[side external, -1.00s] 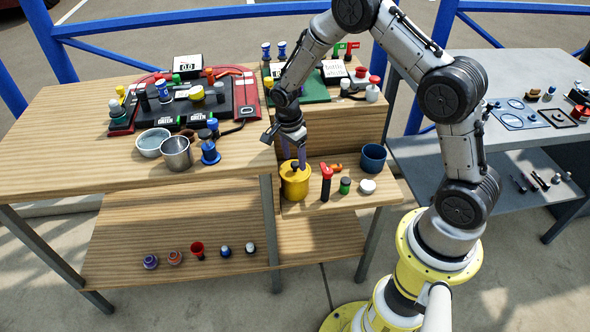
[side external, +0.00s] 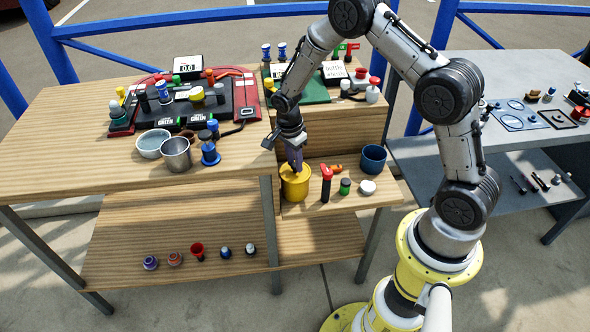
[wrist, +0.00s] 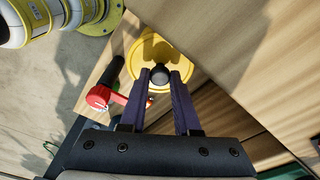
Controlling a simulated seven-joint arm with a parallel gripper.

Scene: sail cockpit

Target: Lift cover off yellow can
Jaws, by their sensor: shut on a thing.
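The yellow can (side external: 295,187) stands on the lower wooden shelf in the side view, with its yellow cover (wrist: 160,52) seated on top. In the wrist view the cover is round, with a dark knob (wrist: 160,75) at its middle. My gripper (side external: 294,168) reaches down over the can from above. Its two purple fingers (wrist: 161,80) are shut on the knob, one on each side. The cover appears level on the can; I see no clear gap between them. The inside of the can is hidden.
A red-handled tool (side external: 326,180), a green-topped jar (side external: 345,186), a white round item (side external: 367,187) and a dark blue cup (side external: 373,158) stand right of the can. The upper table edge is close on the left, with a metal cup (side external: 177,154) and blue stand (side external: 210,150).

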